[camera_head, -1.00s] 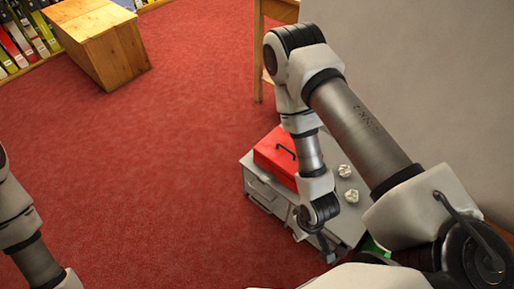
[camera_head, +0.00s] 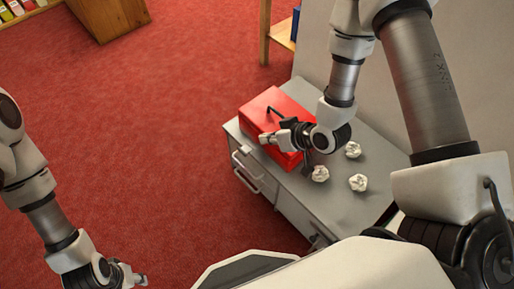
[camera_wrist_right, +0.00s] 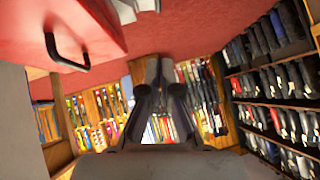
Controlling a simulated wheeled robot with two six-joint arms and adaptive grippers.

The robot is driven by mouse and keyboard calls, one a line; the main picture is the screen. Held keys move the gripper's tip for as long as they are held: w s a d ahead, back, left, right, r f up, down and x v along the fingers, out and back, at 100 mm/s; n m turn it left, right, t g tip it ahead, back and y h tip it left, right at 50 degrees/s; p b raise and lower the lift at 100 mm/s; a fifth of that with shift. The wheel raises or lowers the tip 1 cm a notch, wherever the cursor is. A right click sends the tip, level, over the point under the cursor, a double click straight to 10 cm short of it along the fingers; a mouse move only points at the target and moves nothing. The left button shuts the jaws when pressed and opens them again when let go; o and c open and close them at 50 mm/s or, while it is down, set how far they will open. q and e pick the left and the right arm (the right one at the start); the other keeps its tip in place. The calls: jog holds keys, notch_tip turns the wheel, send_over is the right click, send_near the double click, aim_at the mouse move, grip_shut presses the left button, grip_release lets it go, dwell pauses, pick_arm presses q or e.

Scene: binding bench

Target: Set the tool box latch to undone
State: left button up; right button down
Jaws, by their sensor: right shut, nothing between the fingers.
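The red tool box (camera_head: 288,103) sits on top of a grey drawer cabinet, with a black handle on its lid. The box also shows at the top left of the right wrist view (camera_wrist_right: 95,22), with its handle (camera_wrist_right: 67,55). My right gripper (camera_head: 265,138) is shut and empty, at the near side of the box; I cannot tell if it touches. Its fingers show in the right wrist view (camera_wrist_right: 160,85). I cannot make out the latch; my gripper and wrist cover part of the box. My left gripper (camera_head: 134,276) is low at the left, too small to read.
The grey cabinet (camera_head: 340,205) has drawers with handles on its left side. Several crumpled white papers (camera_head: 357,182) lie on its top, right of the tool box. A wall stands behind it. Red carpet (camera_head: 170,130) is open to the left. Bookshelves (camera_wrist_right: 275,80) show in the right wrist view.

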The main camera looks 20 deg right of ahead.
jog(key=b, duration=0.2)
send_over(244, 153)
jog(key=d, duration=0.2)
notch_tip(244, 153, down, 6)
jog(key=f, duration=0.2)
jog(key=a+f+b, duration=0.1)
jog(key=f, duration=0.1)
jog(key=shift+s+f+b, duration=0.1)
jog(key=shift+f+b, duration=0.1)
jog(key=shift+b, duration=0.1)
jog(key=shift+s+a+f+p, duration=0.1)
jog(key=shift+s+a+p, duration=0.05)
jog(key=shift+a+p, duration=0.15)
jog(key=shift+s+a+f+p, duration=0.1)
jog(key=shift+a+f+p, duration=0.2)
jog(key=shift+p, duration=0.15)
jog(key=shift+f, duration=0.3)
jog(key=shift+r, duration=0.15)
